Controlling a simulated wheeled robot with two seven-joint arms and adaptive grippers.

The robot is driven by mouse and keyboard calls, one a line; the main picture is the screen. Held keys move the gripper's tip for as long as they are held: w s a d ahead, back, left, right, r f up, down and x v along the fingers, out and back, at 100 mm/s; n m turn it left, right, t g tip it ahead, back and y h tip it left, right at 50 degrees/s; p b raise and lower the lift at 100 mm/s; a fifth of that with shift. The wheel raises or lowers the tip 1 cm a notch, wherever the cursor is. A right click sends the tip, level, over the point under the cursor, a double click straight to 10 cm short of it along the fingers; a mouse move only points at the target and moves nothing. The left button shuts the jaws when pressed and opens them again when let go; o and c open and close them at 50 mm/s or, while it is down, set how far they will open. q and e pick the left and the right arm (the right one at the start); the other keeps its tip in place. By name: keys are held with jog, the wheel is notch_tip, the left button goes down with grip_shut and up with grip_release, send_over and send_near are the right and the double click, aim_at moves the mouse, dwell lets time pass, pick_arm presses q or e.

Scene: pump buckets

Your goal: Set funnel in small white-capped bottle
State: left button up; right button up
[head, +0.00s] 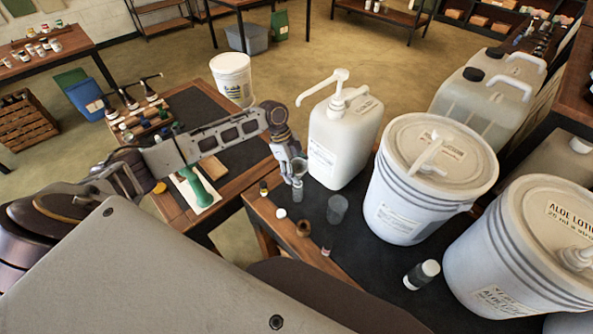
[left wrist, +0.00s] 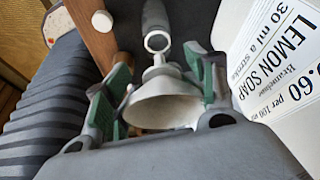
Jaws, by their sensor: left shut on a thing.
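My left gripper (head: 297,182) is shut on a pale funnel (left wrist: 165,104), wide end towards the wrist camera and spout pointing away. The funnel (head: 298,191) is small in the head view, above the front table. In the left wrist view a grey vessel with a round open mouth (left wrist: 157,41) lies just beyond the spout; I cannot tell whether they touch. A loose white cap (head: 281,213) is on the table edge and also shows in the left wrist view (left wrist: 102,21). My right gripper is not in view.
A lemon soap jug with a pump (head: 345,140) stands close beside my left gripper. Large white buckets (head: 425,190) fill the right side.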

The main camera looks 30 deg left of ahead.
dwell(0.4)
pick_arm(q)
jog(key=shift+p, duration=0.35)
dwell(0.3)
dwell(0.4)
jog(key=shift+f, duration=0.55)
dwell(0.4)
jog(key=shift+f+b, duration=0.45)
jog(key=shift+f, duration=0.2)
dwell(0.4)
jog(key=shift+f+b, duration=0.35)
jog(key=shift+f, duration=0.4)
dwell(0.5)
jog(key=o, duration=1)
jog(key=shift+c, duration=0.2)
jog(key=shift+r, duration=0.1)
